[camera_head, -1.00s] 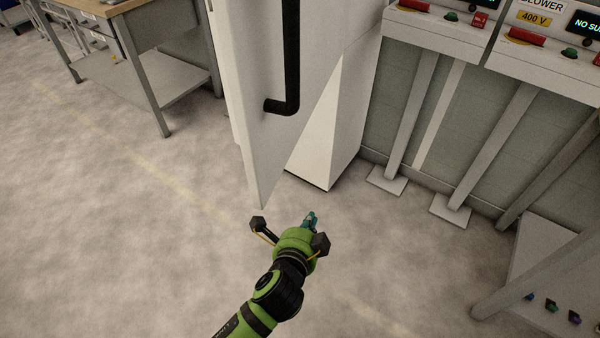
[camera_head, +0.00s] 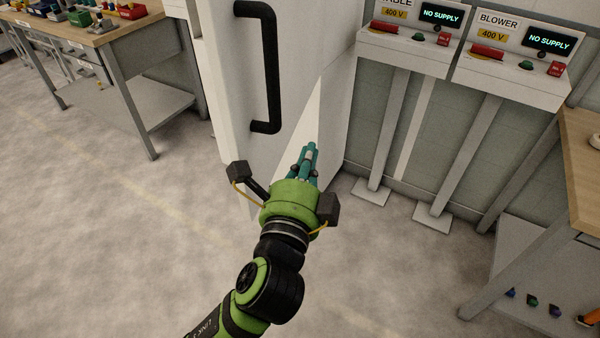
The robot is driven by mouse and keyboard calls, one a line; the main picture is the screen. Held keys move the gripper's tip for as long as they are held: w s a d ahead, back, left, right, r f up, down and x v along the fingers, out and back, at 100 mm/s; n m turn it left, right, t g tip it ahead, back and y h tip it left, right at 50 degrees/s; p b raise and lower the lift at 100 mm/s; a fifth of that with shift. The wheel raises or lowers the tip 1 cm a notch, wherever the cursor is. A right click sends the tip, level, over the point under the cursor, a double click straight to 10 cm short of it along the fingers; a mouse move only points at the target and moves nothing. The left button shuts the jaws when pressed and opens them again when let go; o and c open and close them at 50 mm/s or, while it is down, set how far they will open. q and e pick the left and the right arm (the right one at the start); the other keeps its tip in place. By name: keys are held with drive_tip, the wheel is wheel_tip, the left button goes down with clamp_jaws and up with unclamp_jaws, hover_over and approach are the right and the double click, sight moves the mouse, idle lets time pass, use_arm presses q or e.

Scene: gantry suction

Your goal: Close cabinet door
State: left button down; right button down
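The white cabinet door (camera_head: 230,110) stands open at the upper middle, with a long black handle (camera_head: 276,70) on its face. The white cabinet body (camera_head: 338,120) shows behind it and to the right. My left gripper (camera_head: 309,150), green with teal fingers, is in front of the lower part of the door, below the handle and a little to its right. Its fingers point up and away. They look close together, and I cannot tell whether they are shut or touch the door. The door's lower part is partly hidden by the gripper. My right gripper is out of view.
A workbench (camera_head: 120,25) with bins stands at the upper left. Two supply panels (camera_head: 415,35) on grey posts are on the right. A wooden-topped table (camera_head: 585,160) is at the right edge. The floor left of my arm is clear.

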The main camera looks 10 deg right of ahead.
use_arm(q)
drive_tip(key=w+a, duration=0.1)
drive_tip(key=w+a+p, duration=0.1)
drive_tip(key=w+a, duration=0.1)
drive_tip(key=shift+w+r+p, duration=0.3)
drive_tip(key=shift+r, duration=0.1)
